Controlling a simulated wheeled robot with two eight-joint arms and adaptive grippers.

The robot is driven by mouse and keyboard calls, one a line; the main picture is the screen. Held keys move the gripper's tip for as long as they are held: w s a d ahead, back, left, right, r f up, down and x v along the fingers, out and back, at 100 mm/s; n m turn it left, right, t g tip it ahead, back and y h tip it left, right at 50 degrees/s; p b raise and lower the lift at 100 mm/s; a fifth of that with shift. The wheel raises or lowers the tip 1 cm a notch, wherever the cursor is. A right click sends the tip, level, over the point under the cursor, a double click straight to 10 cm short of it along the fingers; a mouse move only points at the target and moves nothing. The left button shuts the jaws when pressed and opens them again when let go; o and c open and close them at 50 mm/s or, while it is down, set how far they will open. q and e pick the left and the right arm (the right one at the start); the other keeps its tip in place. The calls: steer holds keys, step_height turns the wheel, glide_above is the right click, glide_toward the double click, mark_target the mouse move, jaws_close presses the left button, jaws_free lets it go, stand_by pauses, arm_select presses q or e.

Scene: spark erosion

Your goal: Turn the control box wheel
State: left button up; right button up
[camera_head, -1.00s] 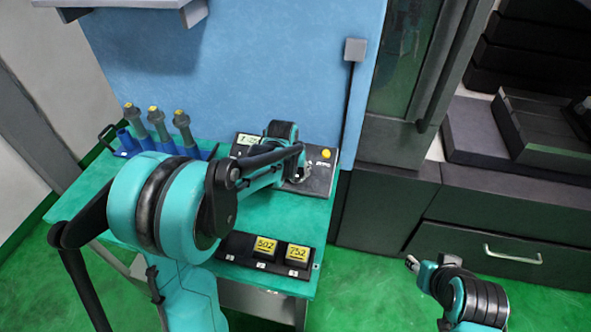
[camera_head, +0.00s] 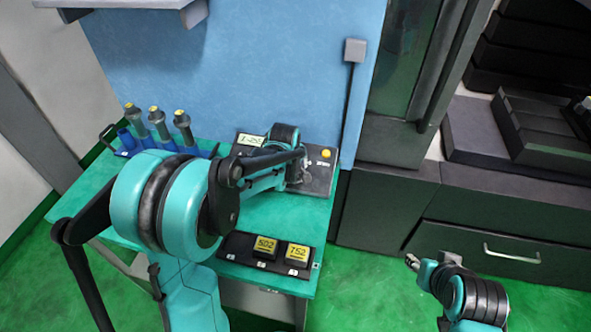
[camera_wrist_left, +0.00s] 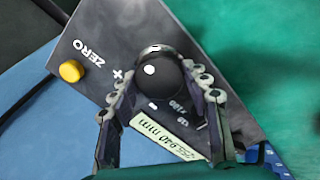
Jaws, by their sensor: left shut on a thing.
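The control box (camera_head: 318,178) is a dark panel at the back of the green table, with a yellow button (camera_head: 325,154) and a small display (camera_head: 250,140). In the left wrist view the box (camera_wrist_left: 190,35) shows a round black wheel (camera_wrist_left: 160,72) with white dots, the yellow ZERO button (camera_wrist_left: 71,71) and the display (camera_wrist_left: 163,137). My left gripper (camera_wrist_left: 160,85) has its fingers on both sides of the wheel and is shut on it. In the head view my arm hides the wheel. My right gripper (camera_head: 411,262) is at the lower right, away from the table; its fingers are too small to judge.
Several grey tools (camera_head: 158,122) stand in a blue holder at the table's left. A black tray (camera_head: 228,247) with yellow-topped blocks marked 502 and 752 lies at the front edge. A blue wall (camera_head: 250,60) rises behind; dark cabinets (camera_head: 390,210) stand right.

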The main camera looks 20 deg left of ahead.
arm_select(q)
steer(key=n, duration=0.4)
steer(key=shift+n, duration=0.4)
steer(key=n, duration=0.4)
steer(key=shift+n, duration=0.3)
steer(key=o, duration=1.2)
steer(key=shift+c, duration=0.2)
steer(key=v, duration=1.2)
steer(key=shift+d, duration=0.2)
